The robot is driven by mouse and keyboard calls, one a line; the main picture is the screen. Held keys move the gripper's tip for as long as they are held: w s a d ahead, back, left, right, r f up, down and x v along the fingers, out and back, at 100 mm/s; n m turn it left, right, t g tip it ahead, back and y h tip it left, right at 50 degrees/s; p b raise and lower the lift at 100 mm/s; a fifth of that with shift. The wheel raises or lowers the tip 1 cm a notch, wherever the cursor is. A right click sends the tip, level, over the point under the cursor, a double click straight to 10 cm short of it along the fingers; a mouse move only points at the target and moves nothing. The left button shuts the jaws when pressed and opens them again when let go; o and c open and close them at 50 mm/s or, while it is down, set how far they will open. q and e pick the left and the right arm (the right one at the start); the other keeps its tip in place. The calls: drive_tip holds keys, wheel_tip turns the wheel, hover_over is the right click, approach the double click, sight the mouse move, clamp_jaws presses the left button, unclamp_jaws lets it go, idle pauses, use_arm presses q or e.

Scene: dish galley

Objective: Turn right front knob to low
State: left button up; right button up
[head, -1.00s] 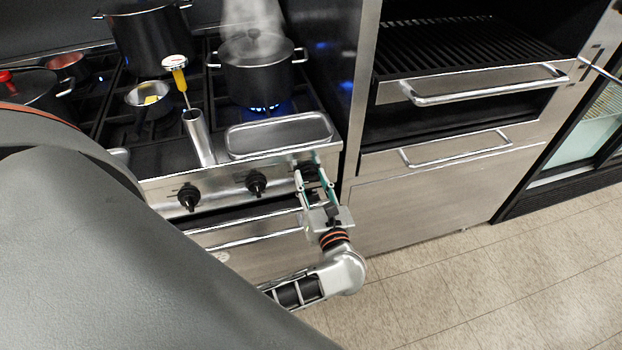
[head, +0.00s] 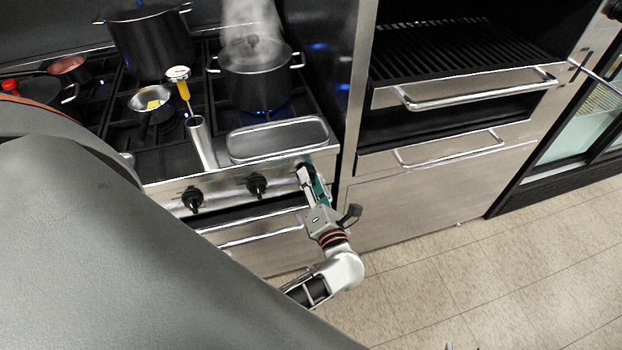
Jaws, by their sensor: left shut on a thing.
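My left gripper (head: 308,176) is shut on the right front knob at the right end of the stove's front panel; the gripper's fingers hide almost all of that knob. The gripper is rolled over, its fingers reaching up and left to the panel. A lidded black pot (head: 256,82) stands steaming on the right back burner, with only a faint bluish glow of flame under it.
Two more black knobs, a middle one (head: 257,186) and a left one (head: 192,199), sit left of the gripper. An oven handle (head: 258,232) runs below. A metal tray (head: 278,139) lies on the stove's front right. A drawer handle (head: 450,151) is to the right.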

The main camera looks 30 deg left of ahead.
use_arm(q)
drive_tip(key=shift+m, duration=0.3)
drive_tip(key=o, duration=1.1)
